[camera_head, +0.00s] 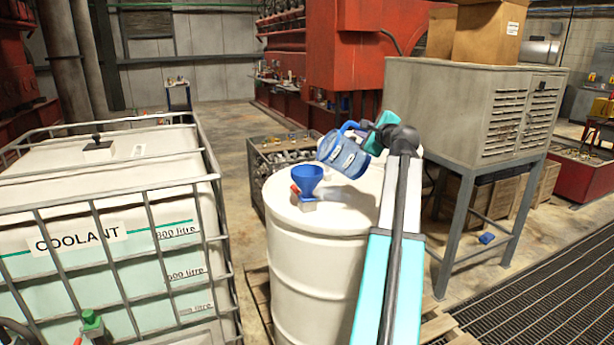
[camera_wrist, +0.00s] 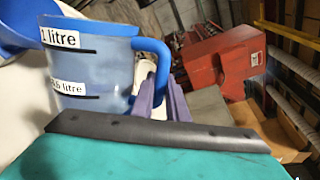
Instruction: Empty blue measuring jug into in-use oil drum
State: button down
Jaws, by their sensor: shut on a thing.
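The blue measuring jug (camera_head: 343,154) is tilted to the left above the white drum (camera_head: 318,262). My gripper (camera_head: 363,131) is shut on its handle, at the jug's upper right. A blue funnel (camera_head: 307,178) stands on the drum top, to the left of and below the jug. In the wrist view the jug (camera_wrist: 95,65) shows labels "1 litre" and a partly hidden ".5 litre", with the gripper fingers (camera_wrist: 162,95) at its handle. Part of the funnel (camera_wrist: 22,32) shows at the upper left there. I cannot tell whether liquid is in the jug or flowing.
A caged coolant tank (camera_head: 120,230) stands close on the left of the drum. A grey cabinet on legs (camera_head: 455,105) stands to the right. A metal crate of parts (camera_head: 280,150) is behind the drum. A small red and white item (camera_head: 303,202) sits by the funnel.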

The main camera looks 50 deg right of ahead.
jog(key=shift+s+d+f, duration=0.15)
jog(key=shift+d+f, duration=0.05)
jog(key=shift+f, duration=0.25)
jog(key=shift+s+d+m, duration=0.1)
jog(key=shift+m, duration=0.3)
jog(key=shift+s+d+f+m+p, duration=0.2)
jog(key=shift+d+m+p, duration=0.15)
jog(key=shift+m+p, duration=0.15)
jog(key=f, duration=0.1)
jog(key=f+m, duration=0.1)
jog(key=d+f, duration=0.1)
jog(key=shift+s+m+t+b, duration=0.3)
jog(key=shift+s+t, duration=0.1)
jog(key=shift+s+d+f+m+t+b, duration=0.4)
jog(key=shift+d+f+m+b, duration=0.6)
jog(key=shift+f, duration=1.35)
jog(key=shift+s+d+f+m+t+b, duration=0.1)
jog(key=shift+s+d+f+m+b, duration=0.45)
jog(key=shift+f+m, duration=1.3)
jog(key=shift+s+d+f+m+t+b, duration=0.2)
jog(key=shift+s+d+f+m+b, duration=0.6)
jog(key=shift+f, duration=2)
jog(key=shift+w+a, duration=0.25)
jog(key=shift+r, duration=0.2)
